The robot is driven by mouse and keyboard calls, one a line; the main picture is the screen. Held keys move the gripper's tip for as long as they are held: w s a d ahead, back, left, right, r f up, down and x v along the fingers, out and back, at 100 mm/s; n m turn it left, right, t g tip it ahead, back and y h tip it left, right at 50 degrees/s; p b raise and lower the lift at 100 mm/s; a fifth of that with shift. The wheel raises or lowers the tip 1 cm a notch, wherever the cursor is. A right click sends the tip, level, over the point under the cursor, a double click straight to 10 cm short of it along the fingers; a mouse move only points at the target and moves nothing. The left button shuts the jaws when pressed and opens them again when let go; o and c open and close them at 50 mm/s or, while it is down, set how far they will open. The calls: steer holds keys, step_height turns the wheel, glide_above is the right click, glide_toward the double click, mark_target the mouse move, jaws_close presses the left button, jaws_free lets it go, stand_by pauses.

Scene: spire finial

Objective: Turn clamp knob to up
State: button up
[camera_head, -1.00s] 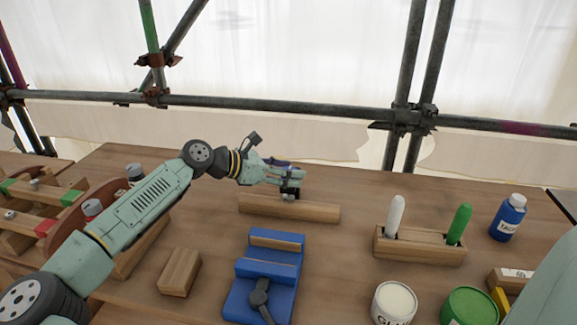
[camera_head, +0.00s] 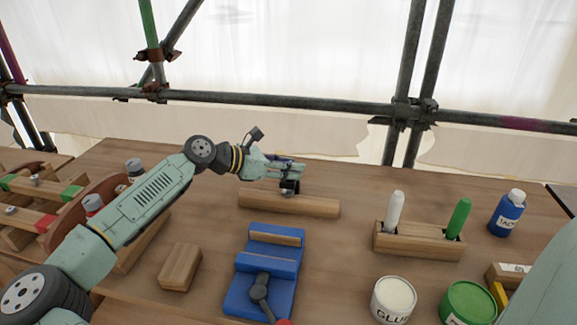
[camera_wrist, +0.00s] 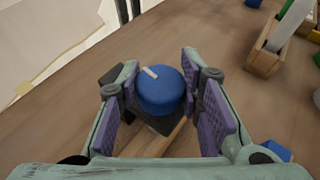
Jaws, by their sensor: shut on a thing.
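The clamp knob (camera_wrist: 160,92) is a round blue cap with a white pointer line, above a dark square base, in the wrist view. The line lies near its far edge and slants toward the upper left. My gripper (camera_wrist: 162,80) has its purple pads on either side of the knob and is shut on it. The dark clamp part (camera_head: 290,187) shows just below the fingers.
A blue vise (camera_head: 240,295) and a wooden block (camera_head: 180,267) stand nearer. At right are a marker holder (camera_head: 420,243), a glue pot (camera_head: 393,301), a green pot (camera_head: 470,303) and a blue bottle (camera_head: 508,214). Scaffold poles (camera_head: 270,106) run behind the table.

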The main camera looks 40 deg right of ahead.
steer(key=shift+c, duration=0.6)
steer(key=shift+f+n+t+b, duration=0.1)
steer(key=shift+n+t+b, duration=0.2)
steer(key=shift+t+b, duration=0.2)
